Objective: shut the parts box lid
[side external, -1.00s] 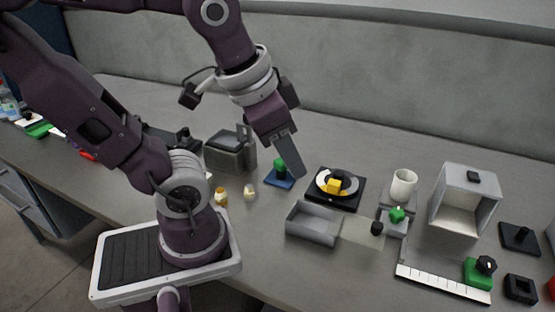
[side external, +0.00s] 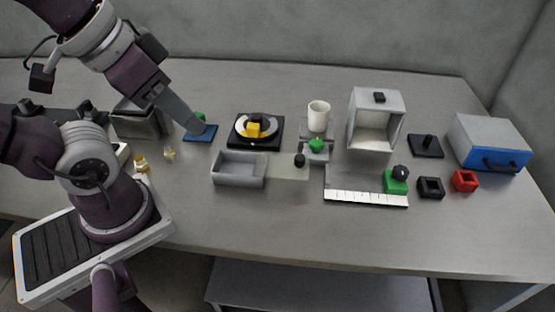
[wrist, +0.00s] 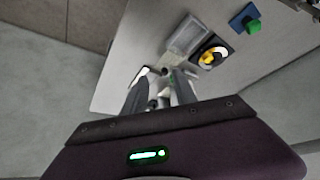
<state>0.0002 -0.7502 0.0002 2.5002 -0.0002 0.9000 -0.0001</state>
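A shallow grey box (side external: 240,170) stands open-topped near the table's middle. A flat pale plate with a black knob (side external: 299,160) lies against its right side, like a lid drawn aside; I cannot tell for certain that this is the parts box. The box also shows in the wrist view (wrist: 187,36). My gripper (side external: 200,129) is left of the box, pointing down by a blue pad (side external: 198,137) with a green piece, partly hidden behind it. In the wrist view my gripper's fingers (wrist: 158,90) are apart, with nothing held between them.
A black turntable with a yellow block (side external: 254,128) sits behind the box. A white cup (side external: 319,116), a green knob (side external: 316,146) and an open-fronted white cabinet (side external: 362,133) stand to the right. A dark grey bin (side external: 137,124) is left. The table's front strip is clear.

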